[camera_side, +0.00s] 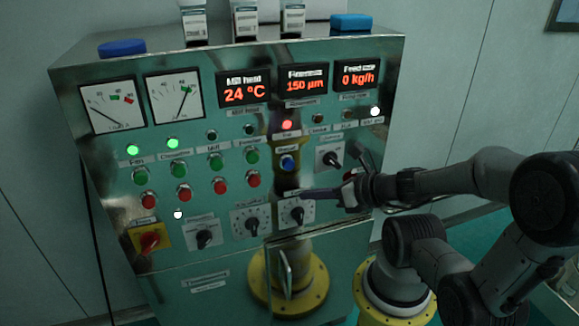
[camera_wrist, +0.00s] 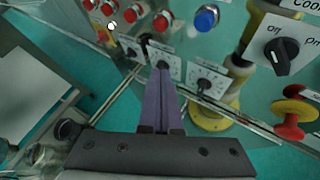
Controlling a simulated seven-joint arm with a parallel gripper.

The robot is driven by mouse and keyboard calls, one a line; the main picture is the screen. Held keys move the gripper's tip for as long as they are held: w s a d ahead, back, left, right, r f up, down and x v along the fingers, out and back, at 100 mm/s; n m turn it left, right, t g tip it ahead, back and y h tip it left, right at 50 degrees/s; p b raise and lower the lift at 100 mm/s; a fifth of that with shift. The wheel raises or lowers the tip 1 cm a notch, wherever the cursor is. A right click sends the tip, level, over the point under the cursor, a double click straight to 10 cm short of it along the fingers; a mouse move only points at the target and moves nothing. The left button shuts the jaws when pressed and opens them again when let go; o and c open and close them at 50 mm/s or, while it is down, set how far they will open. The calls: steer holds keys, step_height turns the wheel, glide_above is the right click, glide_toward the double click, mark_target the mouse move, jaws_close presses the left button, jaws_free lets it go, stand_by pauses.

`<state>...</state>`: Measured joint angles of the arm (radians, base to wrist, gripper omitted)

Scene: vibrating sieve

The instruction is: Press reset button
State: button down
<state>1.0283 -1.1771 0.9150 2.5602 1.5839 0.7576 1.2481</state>
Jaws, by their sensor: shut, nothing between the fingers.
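A blue round button (camera_side: 288,163), with a label above it too small to read for certain, sits on the steel panel below a lit red lamp. It also shows at the top of the wrist view (camera_wrist: 207,17). My gripper (camera_side: 306,194) is shut and empty, its fingers pointing left in front of the panel, below the blue button and near a dial (camera_side: 297,213). In the wrist view the closed purple-grey fingers (camera_wrist: 163,72) lie below and left of the blue button, apart from it in the picture. Contact with the panel cannot be told.
Green and red buttons (camera_side: 184,193) stand in rows to the left of the blue button. A black rotary knob (camera_side: 332,158) is to its right. A yellow-red switch (camera_side: 149,242) is at lower left. A door handle (camera_side: 286,270) protrudes below the dials.

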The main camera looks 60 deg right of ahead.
mark_target(285, 169)
stand_by(0.3)
steer(key=w+d, duration=0.6)
steer(key=shift+w, duration=0.15)
stand_by(0.5)
steer(key=shift+w+d, duration=0.1)
steer(key=shift+d, duration=0.15)
stand_by(1.7)
steer(key=shift+w+d, duration=0.15)
steer(key=shift+w, duration=0.05)
steer(key=shift+w+d, duration=0.35)
steer(key=shift+d, duration=0.05)
stand_by(0.9)
steer(key=shift+s+a, duration=0.1)
steer(key=shift+a, duration=0.05)
steer(key=shift+s+a, duration=0.55)
steer(key=shift+s, duration=0.05)
stand_by(0.3)
steer(key=shift+s+a, duration=1.75)
